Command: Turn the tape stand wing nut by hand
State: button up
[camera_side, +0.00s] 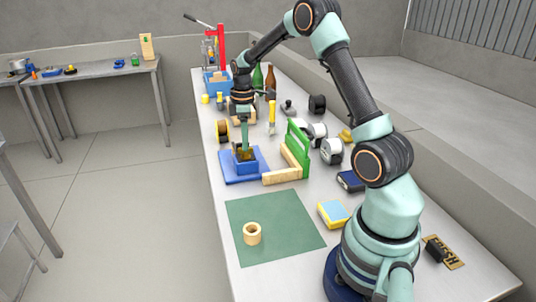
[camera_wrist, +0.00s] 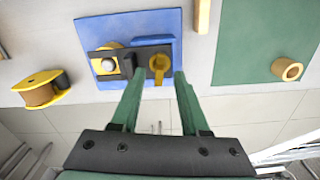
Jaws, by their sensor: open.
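The tape stand is a blue base plate (camera_wrist: 85,32) with dark and blue upright parts; in the side view the plate (camera_side: 228,170) lies on the bench. A yellow wing-nut-like piece (camera_wrist: 158,63) sits on the stand's right part. My gripper (camera_wrist: 159,74) is open, its two green fingers on either side of this yellow piece in the picture. I cannot tell whether either finger touches it. In the side view my gripper (camera_side: 245,150) reaches down over the stand and partly hides it. A round yellow part with a pale knob (camera_wrist: 106,66) sits on the stand's left part.
A yellow-flanged brown tape spool (camera_wrist: 42,90) lies left of the stand in the wrist view. A green mat (camera_side: 275,228) bears a tan ring (camera_side: 252,234). A green frame (camera_side: 298,145) and a wooden bar (camera_side: 281,177) stand close right of the stand.

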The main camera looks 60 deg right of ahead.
jog(key=shift+f, duration=1.05)
grip_shut()
